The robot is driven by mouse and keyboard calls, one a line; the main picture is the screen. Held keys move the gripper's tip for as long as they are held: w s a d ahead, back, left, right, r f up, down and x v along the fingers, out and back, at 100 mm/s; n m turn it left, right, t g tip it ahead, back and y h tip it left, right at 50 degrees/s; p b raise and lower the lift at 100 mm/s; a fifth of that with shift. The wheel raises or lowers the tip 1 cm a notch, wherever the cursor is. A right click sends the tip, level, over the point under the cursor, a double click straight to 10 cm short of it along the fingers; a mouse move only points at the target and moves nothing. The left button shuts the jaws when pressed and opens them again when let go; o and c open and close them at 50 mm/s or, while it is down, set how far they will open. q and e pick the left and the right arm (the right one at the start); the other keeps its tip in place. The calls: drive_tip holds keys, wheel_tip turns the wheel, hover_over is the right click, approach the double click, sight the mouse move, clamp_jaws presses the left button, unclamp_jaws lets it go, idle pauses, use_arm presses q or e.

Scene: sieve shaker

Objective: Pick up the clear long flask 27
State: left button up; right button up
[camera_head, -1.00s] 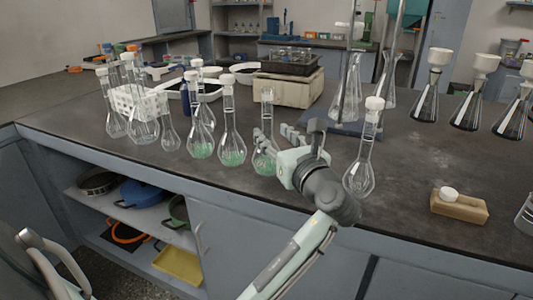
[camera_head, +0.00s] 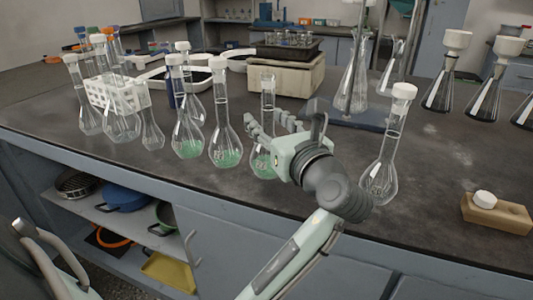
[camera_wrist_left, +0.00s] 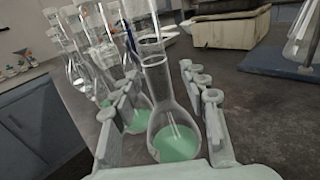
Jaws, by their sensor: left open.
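Several clear long-necked flasks stand upright on the dark bench; I cannot read a number 27 on any. An empty capped flask (camera_head: 381,165) stands to the right of my gripper.
A white rack (camera_head: 97,92) and more flasks stand at the left. A beige box (camera_head: 278,77) and a blue-based stand (camera_head: 350,116) are behind. A tan block with a white cap (camera_head: 500,212) lies at the right. The bench's front edge is close to the flasks.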

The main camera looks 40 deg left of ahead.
use_arm(q)
drive_tip(key=shift+s, duration=0.1)
clamp_jaws()
drive_tip(key=shift+r, duration=0.1)
idle(0.7)
